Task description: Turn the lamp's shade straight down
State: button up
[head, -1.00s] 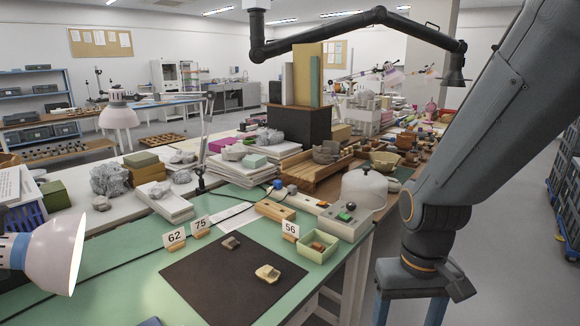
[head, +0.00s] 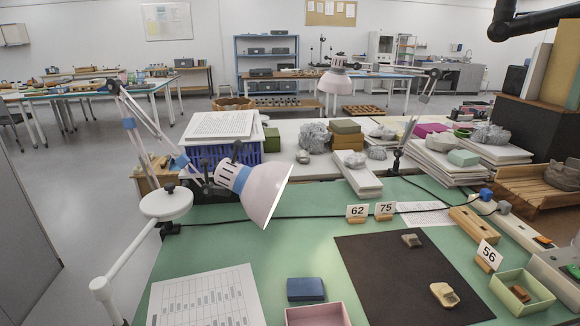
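The near desk lamp's shade (head: 258,192) is pale pink with a blue collar and dark fittings behind it. It is tilted, its wide mouth facing right and somewhat down over the green bench top (head: 225,248). The lamp's jointed arm (head: 150,125) rises behind it at the left. A second lamp with a similar shade (head: 335,82) hangs farther back, its mouth facing about straight down; its arm reaches to a stand (head: 398,160) on the bench. My gripper is not in view.
A white round-headed fixture (head: 165,203) on a white tube stands left of the near shade. A blue crate (head: 225,158) is behind it. A printed sheet (head: 208,300), blue box (head: 306,289), pink tray (head: 317,315) and dark mat (head: 400,275) with sherds lie in front.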

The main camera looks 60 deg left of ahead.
aim_at(260, 187)
jog(key=z, duration=0.55)
jog(key=k, duration=1.4)
jog(key=u, duration=2.4)
jog(key=i, duration=0.5)
jog(key=z, duration=0.8)
jog(key=k, duration=0.85)
jog(key=u, duration=0.5)
jog(key=i, duration=0.5)
